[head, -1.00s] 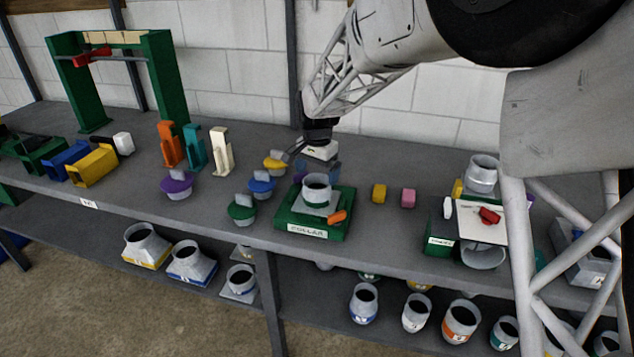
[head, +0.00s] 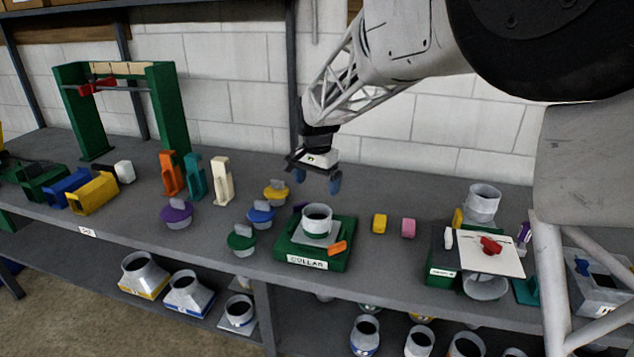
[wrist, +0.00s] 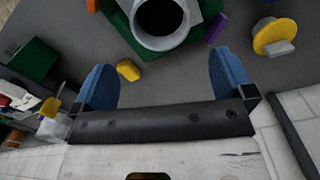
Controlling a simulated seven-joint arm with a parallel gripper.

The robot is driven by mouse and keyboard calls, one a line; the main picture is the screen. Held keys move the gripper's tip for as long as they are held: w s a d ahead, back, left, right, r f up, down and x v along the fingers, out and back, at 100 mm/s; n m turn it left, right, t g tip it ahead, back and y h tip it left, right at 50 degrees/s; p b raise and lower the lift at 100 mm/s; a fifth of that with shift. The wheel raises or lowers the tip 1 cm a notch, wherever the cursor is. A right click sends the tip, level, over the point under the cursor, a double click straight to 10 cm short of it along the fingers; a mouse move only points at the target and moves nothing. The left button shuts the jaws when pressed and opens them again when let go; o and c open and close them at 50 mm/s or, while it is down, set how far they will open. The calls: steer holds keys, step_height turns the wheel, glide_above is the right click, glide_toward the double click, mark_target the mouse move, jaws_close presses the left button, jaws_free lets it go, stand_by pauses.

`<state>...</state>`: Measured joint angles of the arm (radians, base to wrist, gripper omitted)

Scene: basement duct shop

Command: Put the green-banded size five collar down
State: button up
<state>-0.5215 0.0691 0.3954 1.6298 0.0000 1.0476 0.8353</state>
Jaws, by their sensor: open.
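The grey collar with a green band (head: 317,226) stands upright on the green fixture labelled COLLAR (head: 309,263), on the bench. In the wrist view the collar's round mouth (wrist: 162,45) is at the top, beyond the fingertips. My gripper (head: 322,181) is open and empty. It hangs above and behind the collar, clear of it. The number on the collar is too small to read.
An orange piece (head: 337,248) is on the fixture's front right. Purple, blue, green and yellow (head: 276,190) knobbed plugs stand to its left. Yellow (head: 380,223) and pink (head: 408,228) blocks lie right. More collars sit on the lower shelf.

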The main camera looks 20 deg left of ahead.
stand_by(0.4)
steer(key=s+d+r, duration=0.3)
steer(key=s+d, duration=0.2)
steer(key=d, duration=0.3)
steer(key=s+d+r+n+t, duration=0.1)
steer(key=s+d+r, duration=0.25)
steer(key=d, duration=0.45)
steer(key=s+d+r, duration=0.2)
steer(key=s+d, duration=0.3)
steer(key=d, duration=0.2)
steer(key=s+d+f+n, duration=0.1)
steer(key=s+d+f, duration=0.1)
steer(key=s+d, duration=0.6)
steer(key=s+d+f+n+t, duration=0.1)
steer(key=s+d, duration=0.7)
steer(key=s, duration=0.9)
steer(key=shift+d+f+t, duration=0.2)
steer(key=shift+f+t, duration=0.1)
steer(key=shift+f, duration=0.2)
steer(key=shift+w, duration=0.1)
